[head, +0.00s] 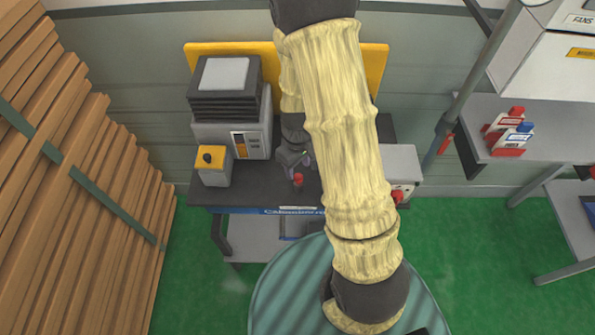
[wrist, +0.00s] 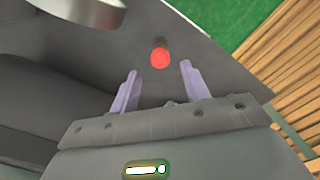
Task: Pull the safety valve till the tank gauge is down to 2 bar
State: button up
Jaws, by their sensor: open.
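A small red knob (head: 298,179), perhaps the safety valve's pull, stands near the front of the dark bench top. In the wrist view the red knob (wrist: 160,57) is just beyond my open fingertips, roughly centred between them and apart from both. My gripper (head: 293,157) is just behind the knob in the head view, partly hidden by my arm. The fingers (wrist: 160,72) hold nothing. I cannot make out the tank or its gauge; my arm covers the middle of the bench.
A grey machine (head: 230,110) and a yellow-topped box (head: 212,165) stand left on the bench (head: 250,197). A grey box with a red knob (head: 402,170) is at right. Stacked planks (head: 90,190) fill the left. A side table (head: 540,130) is at right. Green floor (head: 480,250) is clear.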

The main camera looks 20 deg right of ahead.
aim_at(298, 177)
jog(key=shift+s+d+f, duration=0.1)
jog(key=shift+f, duration=0.5)
jog(key=shift+s+d+f, duration=0.1)
jog(key=shift+f, duration=0.45)
jog(key=shift+w+a+f, duration=0.1)
jog(key=shift+a+f, duration=0.1)
jog(key=shift+f, duration=0.5)
jog(key=shift+c, duration=0.4)
